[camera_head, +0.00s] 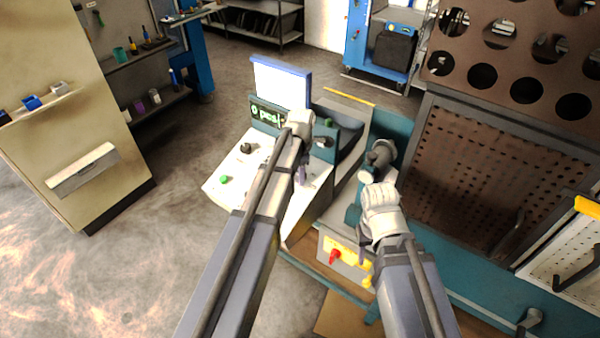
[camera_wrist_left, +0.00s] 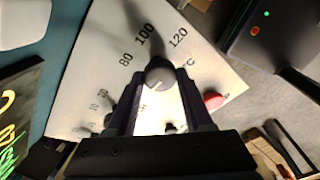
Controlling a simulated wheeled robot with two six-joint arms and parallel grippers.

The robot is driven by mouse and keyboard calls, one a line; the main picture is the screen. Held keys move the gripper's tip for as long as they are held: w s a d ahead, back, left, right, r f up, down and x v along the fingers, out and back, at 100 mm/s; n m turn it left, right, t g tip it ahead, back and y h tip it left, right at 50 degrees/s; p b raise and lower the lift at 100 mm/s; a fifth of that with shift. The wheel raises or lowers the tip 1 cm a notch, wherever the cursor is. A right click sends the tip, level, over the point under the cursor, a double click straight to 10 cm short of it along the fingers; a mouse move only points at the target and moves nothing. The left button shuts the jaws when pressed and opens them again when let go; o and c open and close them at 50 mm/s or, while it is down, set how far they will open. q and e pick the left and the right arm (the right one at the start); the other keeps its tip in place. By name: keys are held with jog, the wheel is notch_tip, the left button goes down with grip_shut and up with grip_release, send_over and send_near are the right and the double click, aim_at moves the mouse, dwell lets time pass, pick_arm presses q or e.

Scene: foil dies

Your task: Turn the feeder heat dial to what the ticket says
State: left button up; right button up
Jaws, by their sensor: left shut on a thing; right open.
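The heat dial is a round grey knob (camera_wrist_left: 160,72) on a white panel, with 80, 100, 120 and a °C mark printed around it in the left wrist view. A small pale mark shows on the knob, but I cannot tell which number it points to. My left gripper (camera_wrist_left: 161,82) is shut on the knob, one dark finger on each side. In the head view my left gripper (camera_head: 302,172) reaches down to the white panel (camera_head: 222,190) and hides the dial. My right gripper (camera_head: 376,215) is open, right of the panel. No ticket text is readable.
A white, blue-framed board (camera_head: 282,82) stands behind a display (camera_head: 266,114) reading "0 pcs". A green button (camera_head: 224,179) and a black knob (camera_head: 247,148) are on the panel; a red button (camera_wrist_left: 214,100) is beside the dial. A perforated rack (camera_head: 470,170) stands at right.

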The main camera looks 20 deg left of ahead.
pick_arm(q)
grip_shut()
jog(key=m, duration=0.4)
jog(key=shift+s+d+m+t+y, duration=0.2)
jog(key=shift+m+t+y, duration=0.1)
jog(key=shift+t, duration=0.1)
jog(key=m+t+b, duration=0.1)
jog(key=m, duration=0.4)
jog(key=shift+s+f, duration=0.1)
jog(key=m+t, duration=0.1)
jog(key=m, duration=0.3)
jog(key=shift+s+b, duration=0.1)
jog(key=shift+b, duration=0.25)
jog(key=m+t, duration=0.1)
jog(key=m, duration=0.2)
jog(key=shift+m+b, duration=0.3)
jog(key=m+t+h, duration=0.1)
jog(key=m, duration=0.5)
jog(key=shift+a+b, duration=0.15)
jog(key=shift+b, duration=0.25)
jog(key=shift+m, duration=0.3)
